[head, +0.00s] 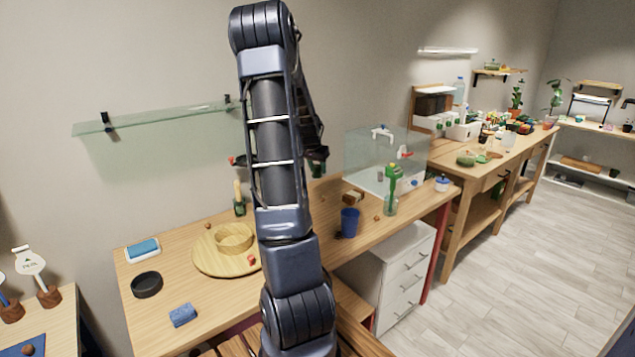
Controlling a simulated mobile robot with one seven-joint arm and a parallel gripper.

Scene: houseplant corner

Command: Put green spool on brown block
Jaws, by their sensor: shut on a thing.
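My gripper (316,160) is up in the air behind my own arm, over the back of the wooden table, and is only partly seen. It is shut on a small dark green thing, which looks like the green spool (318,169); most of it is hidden. A brown block (353,197) lies on the table to the right of and lower than the gripper, behind a blue cup. The spool and the block are apart.
Near the block stand the blue cup (349,222), a green-topped bottle (391,190) and a clear tank (372,160). A round wooden board (212,262) with a wooden ring (234,238) lies to the left. A glass shelf (160,118) hangs on the wall.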

